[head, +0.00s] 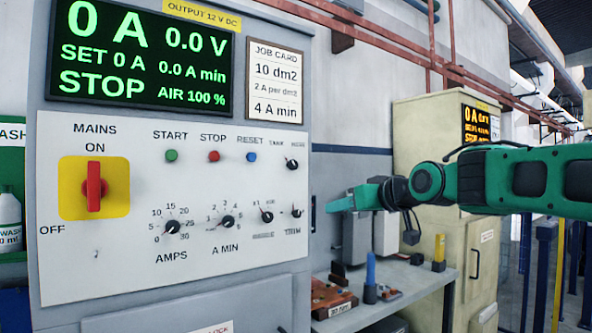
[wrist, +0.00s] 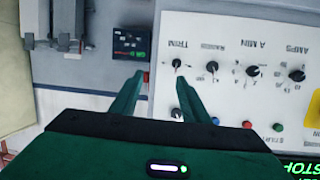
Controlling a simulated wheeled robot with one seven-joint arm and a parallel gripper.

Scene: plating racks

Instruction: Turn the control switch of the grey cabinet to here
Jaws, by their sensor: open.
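The grey cabinet (head: 320,20) stands at the left in the head view, with a pale control panel. Its control switch (head: 292,163), a small black knob, sits at the panel's upper right between small labels, one reading TANK. Its exact pointer direction is too small to tell. My gripper (head: 342,204) is to the right of the panel, apart from it. In the wrist view the panel is upside down, and my gripper (wrist: 160,80) is open and empty. The control switch (wrist: 177,113) shows just left of the right finger, which partly covers that area.
The TRIM knob (head: 297,211) and range knob (head: 267,216) sit below the switch; the blue RESET button (head: 251,157) is to its left. The red mains switch (head: 94,187) is upright. A bench (head: 420,285) with small items and a cream cabinet (head: 430,120) stand right.

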